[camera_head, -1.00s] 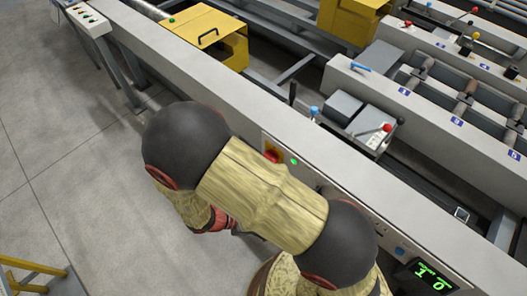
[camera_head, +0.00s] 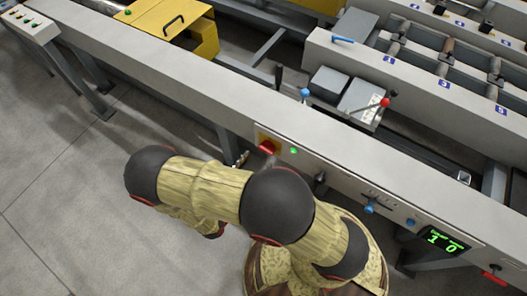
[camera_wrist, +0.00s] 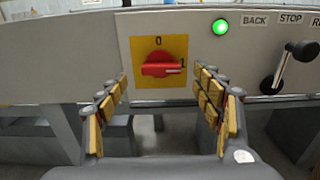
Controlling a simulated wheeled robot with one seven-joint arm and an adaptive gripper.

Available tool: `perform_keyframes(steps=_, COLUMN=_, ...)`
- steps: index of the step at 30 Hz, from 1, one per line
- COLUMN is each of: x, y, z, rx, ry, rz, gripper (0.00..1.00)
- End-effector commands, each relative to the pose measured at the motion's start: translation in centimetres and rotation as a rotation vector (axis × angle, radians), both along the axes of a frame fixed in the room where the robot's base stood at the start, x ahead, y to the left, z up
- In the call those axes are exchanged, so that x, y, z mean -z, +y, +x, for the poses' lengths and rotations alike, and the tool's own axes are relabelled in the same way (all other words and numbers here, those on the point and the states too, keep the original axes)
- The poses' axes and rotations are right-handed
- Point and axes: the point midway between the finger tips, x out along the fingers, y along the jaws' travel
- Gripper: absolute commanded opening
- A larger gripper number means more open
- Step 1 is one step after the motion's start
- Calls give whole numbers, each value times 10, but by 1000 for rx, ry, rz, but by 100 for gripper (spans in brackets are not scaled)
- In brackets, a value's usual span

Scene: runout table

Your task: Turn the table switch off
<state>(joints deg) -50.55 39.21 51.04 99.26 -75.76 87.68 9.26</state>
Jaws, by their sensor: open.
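The table switch (camera_wrist: 160,66) is a red rotary handle on a yellow plate (camera_wrist: 147,45), set in the grey front panel. In the wrist view its handle lies level and its marked end points right, towards the "1"; the "0" is above it. The switch also shows in the head view (camera_head: 267,147). My gripper (camera_wrist: 160,82) is open and empty. Its padded fingers reach towards the panel, one to each side of the switch and apart from the handle. In the head view my gripper (camera_head: 240,159) shows small, just left of the switch.
A lit green lamp (camera_wrist: 220,27) is right of the switch. A black lever (camera_wrist: 290,66) stands out further right, near the "BACK" and "STOP" labels. A display (camera_head: 442,240) reads 1 0. Open floor (camera_head: 60,160) lies left of my arm.

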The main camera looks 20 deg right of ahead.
Motion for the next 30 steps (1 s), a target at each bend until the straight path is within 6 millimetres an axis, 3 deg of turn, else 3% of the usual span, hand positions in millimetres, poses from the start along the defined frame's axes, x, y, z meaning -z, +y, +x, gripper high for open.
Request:
perform_keyframes(steps=6, x=2, y=-27, z=17, rx=6, ry=1, rz=-1, gripper=67)
perform_keyframes(steps=12, x=1, y=-40, z=28, rx=4, ry=1, rz=-1, gripper=67)
perform_keyframes(steps=24, x=0, y=-44, z=32, rx=2, ry=1, rz=1, gripper=67)
perform_keyframes(steps=30, x=0, y=-44, z=31, rx=2, ry=1, rz=0, gripper=55)
